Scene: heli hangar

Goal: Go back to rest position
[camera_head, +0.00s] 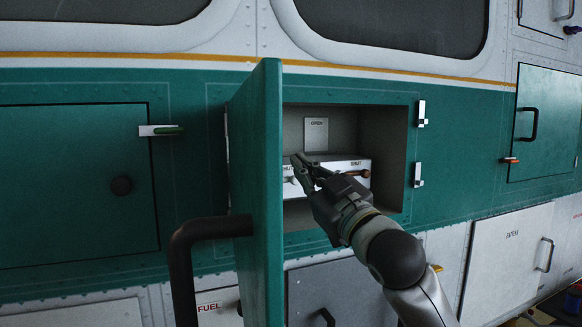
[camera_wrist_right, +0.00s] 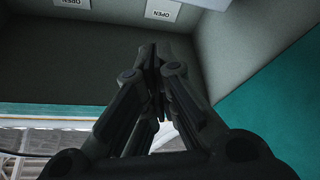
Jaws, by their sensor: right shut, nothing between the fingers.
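My right gripper (camera_head: 302,168) is shut and empty. It is in front of the open compartment (camera_head: 392,150) in the green helicopter side, close to a white box (camera_head: 345,165) marked SHUT inside it. I cannot tell whether the fingertips touch the box. My right arm comes in from the bottom right. My left gripper is not in view.
The green compartment door (camera_head: 257,190) stands open just left of my right gripper, with a dark handle (camera_head: 185,245) on it. Two white latches (camera_head: 420,113) are on the right of the opening. A closed green panel (camera_head: 75,185) is at the left, and a white battery hatch (camera_head: 507,262) at lower right.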

